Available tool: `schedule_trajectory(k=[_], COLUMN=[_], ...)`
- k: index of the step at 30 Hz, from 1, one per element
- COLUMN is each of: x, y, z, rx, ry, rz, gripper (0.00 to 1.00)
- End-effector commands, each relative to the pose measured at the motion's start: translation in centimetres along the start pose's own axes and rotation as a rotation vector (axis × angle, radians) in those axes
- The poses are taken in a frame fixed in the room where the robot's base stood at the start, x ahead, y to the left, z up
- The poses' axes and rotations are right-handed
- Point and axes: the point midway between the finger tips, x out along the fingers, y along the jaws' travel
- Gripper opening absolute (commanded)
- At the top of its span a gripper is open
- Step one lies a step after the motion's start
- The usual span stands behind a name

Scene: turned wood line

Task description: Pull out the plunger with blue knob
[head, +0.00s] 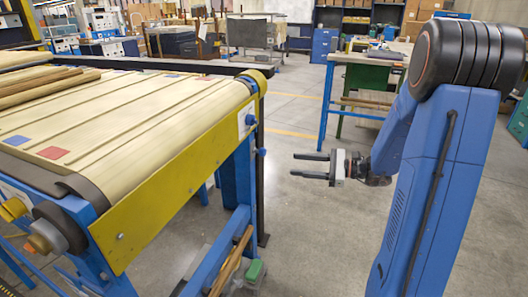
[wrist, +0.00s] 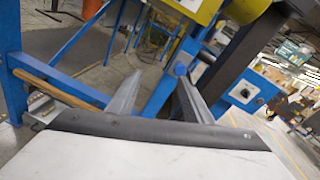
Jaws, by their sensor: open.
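A blue knob (head: 261,152) sticks out beside the conveyor's blue end leg, below the yellow side plate. A second blue knob (head: 250,119) sits on a white plate higher on the conveyor's end. I cannot tell for sure which belongs to the plunger. My gripper (head: 294,165) is open and empty, to the right of the lower knob and apart from it, fingers pointing left. In the wrist view a blue knob (wrist: 181,70) shows near the tip of the right finger, farther off. The plunger's shaft is not clearly visible.
The conveyor (head: 150,125) carries wooden strips and a yellow side plate (head: 175,180). A green-topped object (head: 255,272) stands on the floor beneath it. A workbench (head: 365,62) is behind my gripper. The floor (head: 310,240) between the conveyor and my arm is clear.

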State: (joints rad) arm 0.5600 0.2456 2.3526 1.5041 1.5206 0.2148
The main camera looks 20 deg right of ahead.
Motion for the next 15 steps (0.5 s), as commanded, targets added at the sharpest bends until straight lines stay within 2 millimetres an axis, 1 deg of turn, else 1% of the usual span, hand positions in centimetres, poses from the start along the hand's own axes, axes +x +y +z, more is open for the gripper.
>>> schedule_trajectory(k=[1,3,6,8,11,15], x=[-0.6,-1.1,-1.6,-1.7,-1.2,0.3], y=[-1.0,-2.1,-3.0,-3.2,-3.4,-3.5], z=[-0.8,-1.5,-2.0,-2.1,-2.1,-2.1], rx=[0.025,0.049,0.067,0.072,0.073,0.072], ry=[-0.012,-0.028,-0.042,-0.045,-0.047,-0.046], rz=[-0.036,-0.075,-0.109,-0.117,-0.119,-0.116], gripper=[0.46,0.46,0.46,0.46,0.46,0.46])
